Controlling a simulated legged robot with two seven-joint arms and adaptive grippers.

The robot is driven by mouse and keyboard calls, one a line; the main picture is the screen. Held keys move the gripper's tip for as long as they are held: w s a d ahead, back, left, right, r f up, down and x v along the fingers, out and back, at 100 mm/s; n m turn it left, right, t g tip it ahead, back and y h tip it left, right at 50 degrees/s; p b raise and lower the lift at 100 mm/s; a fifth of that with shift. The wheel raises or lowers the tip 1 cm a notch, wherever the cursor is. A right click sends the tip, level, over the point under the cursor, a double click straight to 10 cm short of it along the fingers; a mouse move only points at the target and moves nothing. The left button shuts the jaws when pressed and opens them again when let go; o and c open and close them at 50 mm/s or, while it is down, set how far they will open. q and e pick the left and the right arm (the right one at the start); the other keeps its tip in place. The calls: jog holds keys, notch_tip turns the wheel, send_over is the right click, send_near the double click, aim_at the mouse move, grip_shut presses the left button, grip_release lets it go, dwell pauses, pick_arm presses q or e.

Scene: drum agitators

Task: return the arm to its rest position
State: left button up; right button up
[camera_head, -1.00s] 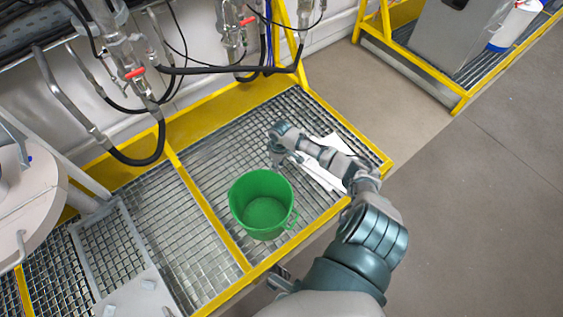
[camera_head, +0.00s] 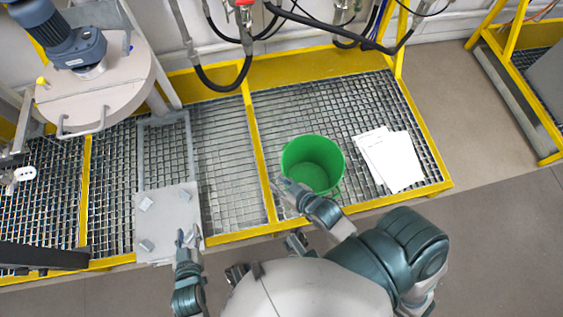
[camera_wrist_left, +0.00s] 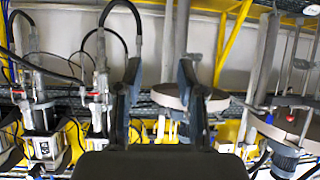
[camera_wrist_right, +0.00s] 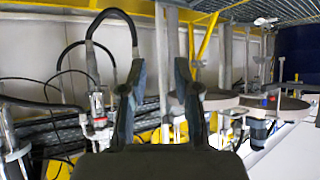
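My left gripper (camera_head: 188,238) is in the lower left of the head view, over the edge of a grey plate. Its two fingers (camera_wrist_left: 160,75) stand apart in the left wrist view, with nothing between them. My right gripper (camera_head: 283,188) is at the near left side of a green bucket (camera_head: 312,165), its arm coming from the lower right. Its fingers (camera_wrist_right: 158,75) are also apart and empty in the right wrist view. The head view does not show whether the right gripper touches the bucket.
The bucket and white papers (camera_head: 390,160) lie on a yellow-framed grating (camera_head: 225,150). The grey plate (camera_head: 165,215) carries small blocks. A drum with a blue motor (camera_head: 70,45) stands at the upper left. Hoses hang behind.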

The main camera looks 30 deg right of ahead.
jog(key=shift+s+d+r+t, duration=0.15)
jog(key=shift+d+r, duration=0.1)
jog(key=shift+r, duration=0.25)
jog(key=shift+d+r+t, duration=0.15)
jog(key=shift+d+r, duration=0.05)
jog(key=shift+r, duration=0.3)
jog(key=shift+a, duration=0.1)
